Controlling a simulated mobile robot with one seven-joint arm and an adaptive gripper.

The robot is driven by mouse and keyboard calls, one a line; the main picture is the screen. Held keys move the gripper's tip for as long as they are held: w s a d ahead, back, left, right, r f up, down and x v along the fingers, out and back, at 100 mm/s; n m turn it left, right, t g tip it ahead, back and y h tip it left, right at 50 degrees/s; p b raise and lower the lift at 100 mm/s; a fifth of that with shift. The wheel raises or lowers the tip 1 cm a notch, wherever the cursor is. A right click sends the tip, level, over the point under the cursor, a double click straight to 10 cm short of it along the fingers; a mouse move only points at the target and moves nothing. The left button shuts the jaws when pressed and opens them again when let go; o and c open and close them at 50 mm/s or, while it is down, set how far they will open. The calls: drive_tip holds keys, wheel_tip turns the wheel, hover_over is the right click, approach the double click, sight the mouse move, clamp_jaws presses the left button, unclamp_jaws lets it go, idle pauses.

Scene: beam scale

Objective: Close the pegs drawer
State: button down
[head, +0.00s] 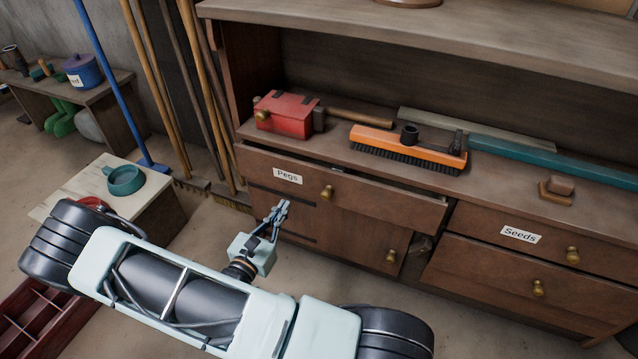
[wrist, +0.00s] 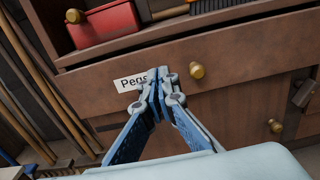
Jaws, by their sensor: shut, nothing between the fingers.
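The pegs drawer (head: 380,197) is a brown wooden front with a white "Pegs" label (head: 287,176) and a brass knob (head: 326,192). It stands out a little from the cabinet, with a dark gap along its top edge. My gripper (head: 279,209) is shut and empty, in front of the drawer's left part and below the label in the head view. In the wrist view my gripper (wrist: 157,82) points at the drawer front (wrist: 240,60), between the label (wrist: 135,79) and the knob (wrist: 196,71). I cannot tell whether the fingertips touch the wood.
On the counter above lie a red box (head: 287,115), an orange brush (head: 400,146) and a teal bar (head: 560,163). The Seeds drawer (head: 545,240) is to the right. Tool handles (head: 190,100) lean at the left, near a low bench with a teal bowl (head: 124,181).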

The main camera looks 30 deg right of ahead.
drive_tip(key=b, duration=0.4)
approach(309, 168)
drive_tip(key=x, duration=0.5)
drive_tip(key=shift+w+d+f, duration=0.15)
drive_tip(key=shift+d+f, duration=0.05)
drive_tip(key=shift+w+d+r, duration=0.15)
drive_tip(key=shift+w+d, duration=0.3)
drive_tip(key=shift+d, duration=0.1)
drive_tip(key=shift+w+d, duration=0.1)
